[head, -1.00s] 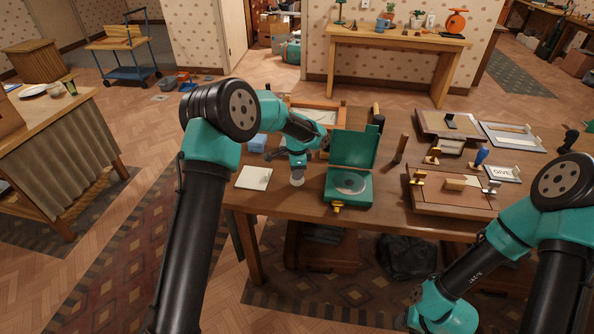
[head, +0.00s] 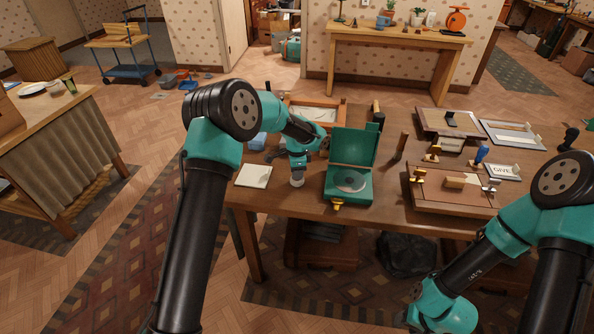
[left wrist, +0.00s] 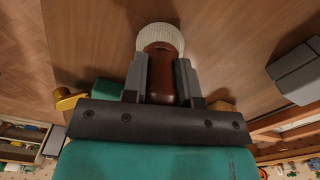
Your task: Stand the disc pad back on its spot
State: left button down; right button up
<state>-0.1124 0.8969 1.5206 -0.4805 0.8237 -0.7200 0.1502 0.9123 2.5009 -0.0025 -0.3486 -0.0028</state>
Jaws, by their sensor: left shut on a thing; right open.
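The disc pad, with a ribbed white round end (left wrist: 160,38) and a brown handle (left wrist: 161,72), is between the fingers of my left gripper (left wrist: 161,80). My left gripper is shut on its handle. In the head view the pad's pale end (head: 297,182) shows under my left gripper (head: 297,172), low over the table or touching it; I cannot tell which. An open teal case (head: 349,199) with a grey disc (head: 350,181) in it is just to the right. A pale square (head: 254,176) lies to the left. My right gripper is not in view.
The wooden table (head: 310,203) has its front edge close in front of the pad. A brass crank (head: 337,205) sticks out of the case's front. A dark upright post (head: 400,146) and a wooden board with clamps (head: 450,199) stand to the right. A blue item (head: 257,141) lies behind the pale square.

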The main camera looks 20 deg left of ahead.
pick_arm(q)
jog(key=shift+f, duration=0.25)
jog(key=c, duration=0.8)
grip_release()
jog(key=shift+r, duration=0.1)
jog(key=shift+r, duration=3.95)
